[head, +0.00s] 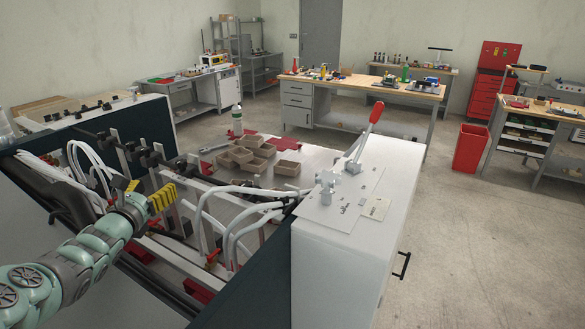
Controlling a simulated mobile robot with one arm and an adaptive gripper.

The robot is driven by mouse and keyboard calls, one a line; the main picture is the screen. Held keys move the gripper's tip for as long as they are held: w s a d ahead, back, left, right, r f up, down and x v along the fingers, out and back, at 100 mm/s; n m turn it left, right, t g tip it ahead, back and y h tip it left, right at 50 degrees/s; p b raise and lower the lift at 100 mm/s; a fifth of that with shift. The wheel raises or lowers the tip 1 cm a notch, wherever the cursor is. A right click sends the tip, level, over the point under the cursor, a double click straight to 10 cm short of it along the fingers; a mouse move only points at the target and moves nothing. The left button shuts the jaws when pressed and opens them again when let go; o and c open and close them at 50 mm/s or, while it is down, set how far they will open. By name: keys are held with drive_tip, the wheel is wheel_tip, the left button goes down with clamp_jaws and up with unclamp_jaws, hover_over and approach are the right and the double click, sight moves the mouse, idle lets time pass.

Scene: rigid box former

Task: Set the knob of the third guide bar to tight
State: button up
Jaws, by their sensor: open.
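My gripper (149,192), with yellow finger pads, is at the left inside the machine's open frame. It is open, and I see nothing between its fingers. Upright grey guide bars with black clamps or knobs (130,147) stand just behind it. Another black clamp part (152,158) sits close by, up and right of the fingers. I cannot tell which bar is the third or how its knob is set. My arm and the white hoses hide part of the bars. I cannot tell whether the fingers touch anything.
White hoses (210,205) loop right of my gripper. Small brown boxes (245,158) lie on the light surface behind. A white cabinet (340,255) carries a red-handled lever (366,132) at right. A dark panel (245,288) edges the machine in front.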

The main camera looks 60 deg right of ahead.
sight(180, 166)
drive_tip(key=shift+b+x, duration=1.45)
drive_tip(key=shift+x, duration=2)
drive_tip(key=shift+w+d, duration=0.1)
drive_tip(key=shift+d, duration=0.55)
drive_tip(key=shift+w+d+f+b, duration=0.25)
drive_tip(key=shift+d+b, duration=0.1)
drive_tip(key=shift+d, duration=0.15)
drive_tip(key=shift+b+x, duration=0.4)
drive_tip(key=shift+x, duration=0.5)
drive_tip(key=shift+w+d+b, duration=0.2)
drive_tip(key=shift+d+b, duration=0.15)
drive_tip(key=shift+d, duration=0.1)
drive_tip(key=shift+w+d+r+b, duration=0.25)
drive_tip(key=shift+w+d+b, duration=0.05)
drive_tip(key=shift+d, duration=0.3)
drive_tip(key=shift+o, duration=0.3)
